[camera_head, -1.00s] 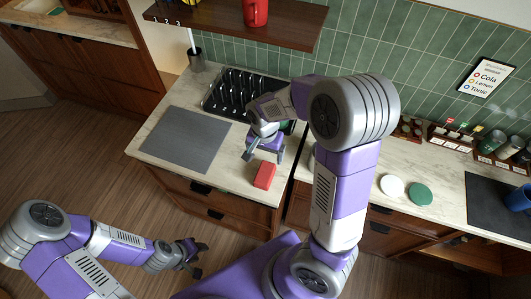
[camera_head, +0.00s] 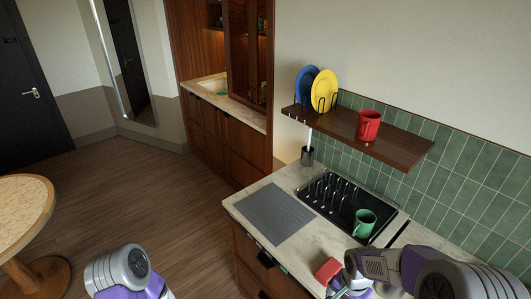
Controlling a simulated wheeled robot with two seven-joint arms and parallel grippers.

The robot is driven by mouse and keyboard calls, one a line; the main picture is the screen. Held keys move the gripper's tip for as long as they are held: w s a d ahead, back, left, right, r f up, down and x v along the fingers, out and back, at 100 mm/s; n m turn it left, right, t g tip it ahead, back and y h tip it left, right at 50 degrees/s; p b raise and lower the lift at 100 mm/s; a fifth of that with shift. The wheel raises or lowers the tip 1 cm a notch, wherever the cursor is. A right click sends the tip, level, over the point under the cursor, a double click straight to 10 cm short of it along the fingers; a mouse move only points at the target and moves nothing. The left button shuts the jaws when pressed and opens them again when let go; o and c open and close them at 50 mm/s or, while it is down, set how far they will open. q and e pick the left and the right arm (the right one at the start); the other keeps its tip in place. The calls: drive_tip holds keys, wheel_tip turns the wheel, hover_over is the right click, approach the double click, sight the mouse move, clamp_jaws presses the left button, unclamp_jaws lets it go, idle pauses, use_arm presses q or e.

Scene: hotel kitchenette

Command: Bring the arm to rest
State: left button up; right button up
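My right arm comes in from the lower right corner. Its gripper (camera_head: 346,289) is low over the counter front, beside a red block (camera_head: 327,270), perhaps a sponge. The fingers are small and partly cut off by the bottom edge, so I cannot tell whether they are open or touch the block. Part of my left arm (camera_head: 125,272) shows at the bottom left; its gripper is out of view.
A green mug (camera_head: 365,222) stands on the black drying rack (camera_head: 331,181). A grey mat (camera_head: 273,214) lies on the counter. The shelf (camera_head: 400,144) holds a red mug (camera_head: 369,125), a blue plate (camera_head: 306,85) and a yellow plate (camera_head: 325,90). A round table (camera_head: 22,207) stands left.

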wheel_tip(320, 180, down, 10)
drive_tip(key=w+a+n+y+b, duration=0.1)
drive_tip(key=a+n+b, duration=0.1)
drive_tip(key=a, duration=0.1)
use_arm(q)
wheel_tip(320, 180, down, 11)
drive_tip(key=w+b, duration=0.1)
drive_tip(key=b, duration=0.6)
drive_tip(key=shift+w+r+b, duration=0.2)
drive_tip(key=shift+w+b, duration=0.15)
use_arm(e)
drive_tip(key=s+a+f+n+y, duration=0.1)
drive_tip(key=s+a+f, duration=0.2)
drive_tip(key=f, duration=0.3)
drive_tip(key=s+a+f+n+y, duration=0.1)
drive_tip(key=s+a+f+n, duration=0.1)
drive_tip(key=f, duration=0.5)
drive_tip(key=s+a+f+n+y, duration=0.1)
drive_tip(key=s+a+f, duration=0.3)
drive_tip(key=s+f, duration=0.1)
drive_tip(key=shift+s+a+f, duration=0.25)
drive_tip(key=shift+f, duration=0.65)
